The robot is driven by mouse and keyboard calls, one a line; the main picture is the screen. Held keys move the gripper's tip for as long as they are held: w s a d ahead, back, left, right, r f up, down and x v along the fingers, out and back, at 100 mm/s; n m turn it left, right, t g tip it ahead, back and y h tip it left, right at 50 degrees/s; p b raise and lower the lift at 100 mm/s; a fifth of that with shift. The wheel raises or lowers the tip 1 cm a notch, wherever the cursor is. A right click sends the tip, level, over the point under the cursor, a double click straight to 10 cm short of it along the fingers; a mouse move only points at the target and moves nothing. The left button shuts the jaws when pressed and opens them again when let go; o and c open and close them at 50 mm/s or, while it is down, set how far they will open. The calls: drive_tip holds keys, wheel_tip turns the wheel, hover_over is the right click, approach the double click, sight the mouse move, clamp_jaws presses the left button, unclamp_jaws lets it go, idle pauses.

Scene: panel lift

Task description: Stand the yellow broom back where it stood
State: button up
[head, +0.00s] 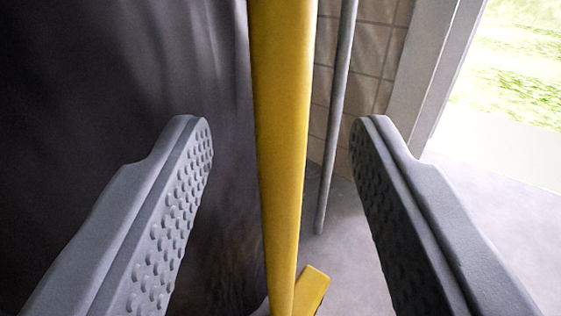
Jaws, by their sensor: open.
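The yellow broom's handle (284,130) runs nearly upright through the middle of the head view, very close to the camera. A short yellow piece (312,289) shows at its foot, low in the picture, and looks like part of the broom's head. My gripper (282,140) is open, with one grey studded finger on each side of the handle in the picture. Gaps show between the handle and both fingers. I cannot tell how far the handle lies beyond the fingertips. The handle's top is out of view.
A dark panel (120,70) fills the left side, close behind the handle. A thin grey pole (337,110) stands to the right by a block wall (381,40). A pale door frame (428,60) opens onto bright grass (525,75). Grey floor (345,265) shows between.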

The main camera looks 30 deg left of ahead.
drive_tip(key=v, duration=0.7)
drive_tip(key=shift+w, duration=0.1)
drive_tip(key=w+r+h, duration=0.3)
drive_tip(key=w+r, duration=0.1)
drive_tip(key=r, duration=1.1)
drive_tip(key=w+r+h, duration=0.3)
drive_tip(key=r, duration=1.3)
drive_tip(key=s+a+r+m+t+h, duration=0.15)
drive_tip(key=s+r, duration=0.25)
drive_tip(key=r, duration=0.6)
drive_tip(key=s+r+m+t+h, duration=0.15)
drive_tip(key=s+r, duration=0.25)
drive_tip(key=r, duration=0.6)
drive_tip(key=s+a+r+m, duration=0.1)
drive_tip(key=s+r, duration=0.4)
drive_tip(key=s, duration=0.4)
drive_tip(key=s+a+r+m, duration=0.1)
drive_tip(key=s+a+r, duration=0.1)
drive_tip(key=s+r, duration=0.4)
drive_tip(key=s+a+r+m+h, duration=0.1)
drive_tip(key=s+r, duration=0.5)
drive_tip(key=s, duration=0.6)
drive_tip(key=shift+a+m+g, duration=0.3)
drive_tip(key=shift+a+m, duration=0.1)
drive_tip(key=shift+a, duration=0.25)
